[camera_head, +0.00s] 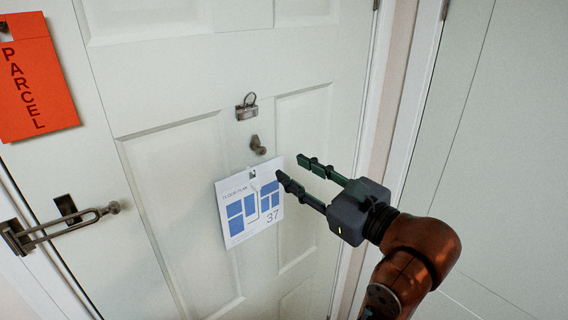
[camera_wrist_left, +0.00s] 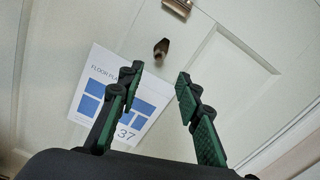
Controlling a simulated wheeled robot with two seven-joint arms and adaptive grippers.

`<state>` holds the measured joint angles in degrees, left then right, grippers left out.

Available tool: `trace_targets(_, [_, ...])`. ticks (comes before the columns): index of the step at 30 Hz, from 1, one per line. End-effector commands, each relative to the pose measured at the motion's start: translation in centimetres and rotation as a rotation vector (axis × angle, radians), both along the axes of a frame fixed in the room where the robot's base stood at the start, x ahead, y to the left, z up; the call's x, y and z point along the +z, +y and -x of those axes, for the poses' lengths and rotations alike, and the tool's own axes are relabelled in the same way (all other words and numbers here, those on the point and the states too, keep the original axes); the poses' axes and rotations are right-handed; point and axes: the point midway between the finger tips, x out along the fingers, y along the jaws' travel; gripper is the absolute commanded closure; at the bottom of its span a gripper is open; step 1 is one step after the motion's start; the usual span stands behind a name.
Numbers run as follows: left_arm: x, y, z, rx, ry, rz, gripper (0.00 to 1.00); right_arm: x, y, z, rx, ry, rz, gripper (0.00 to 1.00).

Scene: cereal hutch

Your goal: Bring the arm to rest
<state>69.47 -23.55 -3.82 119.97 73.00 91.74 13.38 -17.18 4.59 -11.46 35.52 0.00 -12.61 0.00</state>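My left gripper (camera_head: 289,168) is open and empty in the head view. Its arm comes up from the lower right, and its two green-and-black fingers point left toward a white panelled door (camera_head: 165,175). The near fingertip overlaps the right edge of the floor plan sheet (camera_head: 236,226) in the picture; I cannot tell whether they touch. The left wrist view shows the same gripper (camera_wrist_left: 160,74) with a clear gap between its fingers and the sheet (camera_wrist_left: 92,92) behind the left one. My right gripper is in neither view.
On the door are a small knob (camera_head: 258,146), a metal fitting with a ring (camera_head: 246,108) above it, and a swing-bar latch (camera_head: 60,226) at left. An orange parcel sign (camera_head: 36,80) hangs upper left. The door frame (camera_head: 398,120) and a plain wall (camera_head: 500,150) stand at right.

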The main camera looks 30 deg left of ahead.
Motion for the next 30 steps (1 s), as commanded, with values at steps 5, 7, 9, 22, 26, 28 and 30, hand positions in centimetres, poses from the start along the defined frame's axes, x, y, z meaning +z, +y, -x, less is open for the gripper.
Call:
trace_targets(5, [0.0,-0.8,0.3,0.001,0.0,0.0,0.68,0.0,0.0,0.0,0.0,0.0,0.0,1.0])
trace_targets(7, [0.0,-0.8,0.3,0.001,0.0,0.0,0.68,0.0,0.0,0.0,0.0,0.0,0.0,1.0])
trace_targets(9, [0.0,-0.8,0.3,0.001,0.0,0.0,0.68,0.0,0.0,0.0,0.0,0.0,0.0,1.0])
trace_targets(22, [-0.8,-0.1,-1.1,0.072,0.069,-0.098,0.68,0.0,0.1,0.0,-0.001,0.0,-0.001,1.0])
trace_targets(26, [-2.9,0.4,-5.1,0.232,0.258,-0.379,0.68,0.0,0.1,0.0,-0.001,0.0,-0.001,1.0])
trace_targets(28, [-5.1,-0.1,-8.6,0.315,0.403,-0.602,0.68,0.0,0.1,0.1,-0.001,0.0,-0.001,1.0])
trace_targets(30, [-8.4,-1.2,-12.4,0.373,0.55,-0.832,0.68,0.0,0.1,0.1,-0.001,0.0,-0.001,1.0])
